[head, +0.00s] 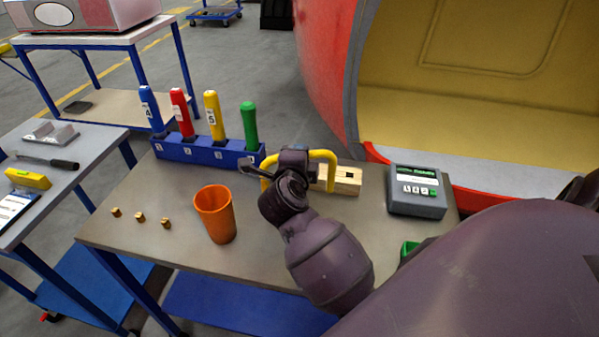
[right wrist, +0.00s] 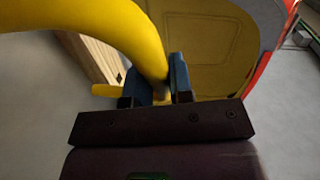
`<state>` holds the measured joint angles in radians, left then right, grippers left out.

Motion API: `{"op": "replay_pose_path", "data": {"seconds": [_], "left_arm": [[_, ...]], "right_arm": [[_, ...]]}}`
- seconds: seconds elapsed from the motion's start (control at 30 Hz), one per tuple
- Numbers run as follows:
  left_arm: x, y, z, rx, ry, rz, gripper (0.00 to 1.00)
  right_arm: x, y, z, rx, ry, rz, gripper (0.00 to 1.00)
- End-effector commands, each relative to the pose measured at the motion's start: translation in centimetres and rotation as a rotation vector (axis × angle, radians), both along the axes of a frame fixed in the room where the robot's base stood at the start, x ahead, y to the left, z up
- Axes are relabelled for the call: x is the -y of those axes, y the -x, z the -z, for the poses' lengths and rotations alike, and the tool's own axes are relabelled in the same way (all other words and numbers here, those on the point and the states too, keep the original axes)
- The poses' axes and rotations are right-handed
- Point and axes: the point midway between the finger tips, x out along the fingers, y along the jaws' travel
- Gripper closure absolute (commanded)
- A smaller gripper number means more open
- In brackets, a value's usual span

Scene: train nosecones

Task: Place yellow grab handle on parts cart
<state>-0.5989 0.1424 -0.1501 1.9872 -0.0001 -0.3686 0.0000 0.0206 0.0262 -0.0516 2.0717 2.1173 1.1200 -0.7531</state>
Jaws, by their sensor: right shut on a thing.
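The yellow grab handle (head: 327,156) is a bent bar held over the grey-topped cart (head: 178,264) with blue legs. My right gripper (head: 293,160) is shut on the handle. In the right wrist view, the handle (right wrist: 85,22) curves down between the blue fingertips of the right gripper (right wrist: 164,80). In the head view, the gripper and wrist hide part of the handle. I cannot tell whether the handle touches the wooden block (head: 347,181) behind it. My left gripper is not in view.
An orange cup (head: 215,214), several small brass cubes (head: 140,218), a blue rack (head: 205,150) with coloured handles and a grey device (head: 416,190) stand on the cart. A second cart (head: 88,150) is at the left. The red nosecone (head: 325,60) rises behind.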

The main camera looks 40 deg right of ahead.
Motion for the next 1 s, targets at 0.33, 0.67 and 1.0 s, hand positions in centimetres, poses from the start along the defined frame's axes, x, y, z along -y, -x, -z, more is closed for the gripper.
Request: {"op": "replay_pose_path", "data": {"seconds": [0.33, 0.67, 1.0], "left_arm": [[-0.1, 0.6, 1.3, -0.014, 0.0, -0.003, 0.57], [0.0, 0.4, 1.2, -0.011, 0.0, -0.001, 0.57], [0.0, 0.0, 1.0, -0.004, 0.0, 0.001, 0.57]], "right_arm": [[0.0, 0.0, 3.7, -0.002, 0.002, -0.001, 1.0], [0.0, 0.0, 4.2, 0.002, 0.001, 0.0, 1.0], [0.0, 0.0, 4.5, 0.0, 0.0, 0.0, 0.54]]}}
